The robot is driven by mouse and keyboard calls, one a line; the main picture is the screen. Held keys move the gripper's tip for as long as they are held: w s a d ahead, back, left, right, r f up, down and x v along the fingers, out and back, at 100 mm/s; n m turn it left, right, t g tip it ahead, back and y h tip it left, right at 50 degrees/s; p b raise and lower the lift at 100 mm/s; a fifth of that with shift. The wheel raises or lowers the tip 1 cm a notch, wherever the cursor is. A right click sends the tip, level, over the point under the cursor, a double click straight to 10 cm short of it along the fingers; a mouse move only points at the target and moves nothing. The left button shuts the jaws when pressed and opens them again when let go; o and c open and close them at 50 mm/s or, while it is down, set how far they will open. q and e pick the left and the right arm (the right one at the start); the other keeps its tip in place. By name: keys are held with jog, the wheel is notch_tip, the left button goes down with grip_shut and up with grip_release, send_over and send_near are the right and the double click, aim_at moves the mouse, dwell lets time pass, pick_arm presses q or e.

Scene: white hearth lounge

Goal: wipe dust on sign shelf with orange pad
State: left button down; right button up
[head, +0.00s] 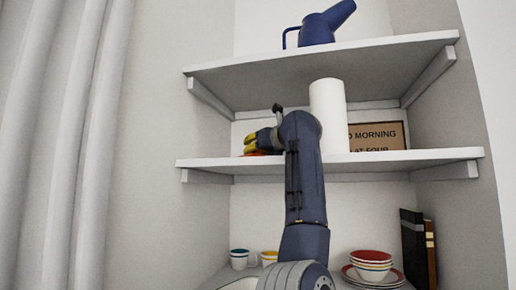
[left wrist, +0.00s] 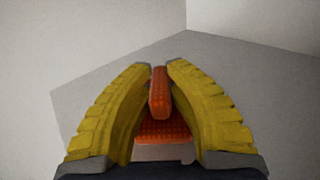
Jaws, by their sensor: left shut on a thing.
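The sign (head: 376,135), tan with a dark frame and partly readable black text, stands on the middle shelf (head: 400,156), the sign shelf. In the left wrist view the fingers (left wrist: 158,68) stand over the grey shelf surface (left wrist: 85,98). I cannot tell whether the pad touches the shelf. I make out no dust. My right gripper is in neither view.
A tall white cylinder (head: 328,112) stands on the sign shelf, close to my left arm and partly covering the sign. A blue watering can (head: 318,28) is on the shelf above. Below are cups (head: 239,260), stacked bowls (head: 371,262) and books (head: 413,236). Walls bound the shelf.

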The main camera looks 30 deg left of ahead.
pick_arm(q)
jog(key=shift+s+a+f, duration=0.1)
jog(key=shift+a, duration=0.95)
jog(key=shift+s+a+f, duration=0.1)
jog(key=shift+a, duration=0.9)
jog(key=shift+a, duration=0.1)
jog(key=shift+s+a+r, duration=0.15)
jog(key=shift+s+a, duration=0.05)
jog(key=shift+a, duration=0.6)
jog(key=shift+s+a+r, duration=0.15)
jog(key=shift+a, duration=0.65)
notch_tip(320, 180, up, 6)
jog(key=shift+r, duration=0.1)
jog(key=shift+r, duration=1.45)
jog(key=shift+d+f, duration=0.1)
jog(key=shift+f, duration=0.05)
